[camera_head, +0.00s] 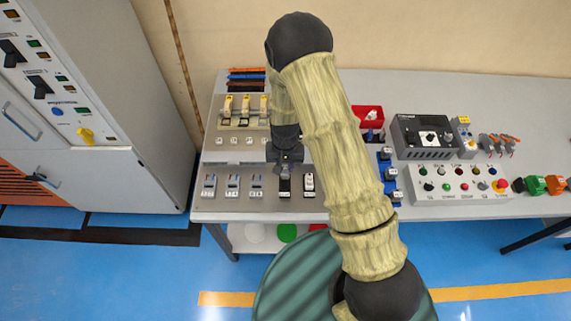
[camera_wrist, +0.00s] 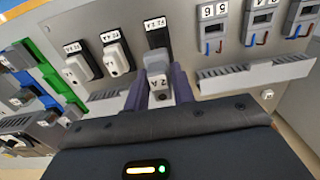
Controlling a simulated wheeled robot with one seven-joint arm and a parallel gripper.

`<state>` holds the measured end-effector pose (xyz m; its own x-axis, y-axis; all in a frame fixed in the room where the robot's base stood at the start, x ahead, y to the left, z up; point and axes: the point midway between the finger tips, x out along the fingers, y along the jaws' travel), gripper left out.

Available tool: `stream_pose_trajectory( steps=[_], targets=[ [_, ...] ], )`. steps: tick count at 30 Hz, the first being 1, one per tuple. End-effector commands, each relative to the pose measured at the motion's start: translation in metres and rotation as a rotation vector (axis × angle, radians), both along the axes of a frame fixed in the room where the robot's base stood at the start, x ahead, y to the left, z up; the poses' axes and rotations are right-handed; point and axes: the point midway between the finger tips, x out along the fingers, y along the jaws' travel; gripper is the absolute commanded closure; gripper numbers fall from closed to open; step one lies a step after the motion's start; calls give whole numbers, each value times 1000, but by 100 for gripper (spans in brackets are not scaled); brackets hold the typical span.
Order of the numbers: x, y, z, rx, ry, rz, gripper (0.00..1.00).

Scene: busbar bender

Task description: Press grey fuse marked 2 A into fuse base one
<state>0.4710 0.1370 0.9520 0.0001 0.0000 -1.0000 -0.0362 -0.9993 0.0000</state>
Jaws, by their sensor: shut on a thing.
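The grey fuse (camera_wrist: 157,64) with a "2 A" label is held between the two dark fingers of my gripper (camera_wrist: 161,88) in the wrist view. My gripper also shows in the head view (camera_head: 286,158), where the arm's end hides the fuse. An empty black fuse base (camera_wrist: 156,42) with a white label stands just beyond the held fuse. It also shows in the head view (camera_head: 284,188), just in front of my gripper. The fuse looks apart from this base, but the gap is hard to judge. I cannot read the base's label surely.
Two more black bases carrying pale fuses (camera_wrist: 115,58) (camera_wrist: 80,64) stand beside the empty one. Grey breakers (camera_head: 232,186) line the panel's other side. A slotted grey duct (camera_wrist: 255,76) runs close by. A control box (camera_head: 465,186) and blue parts (camera_head: 389,175) stand to the right.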

Motion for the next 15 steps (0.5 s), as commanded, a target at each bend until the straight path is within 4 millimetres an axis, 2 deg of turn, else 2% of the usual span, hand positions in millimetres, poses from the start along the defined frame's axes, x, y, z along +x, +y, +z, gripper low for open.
stream_pose_trajectory(
  steps=[15],
  targets=[
    [0,1,-41,0,0,3,98]
  ],
)
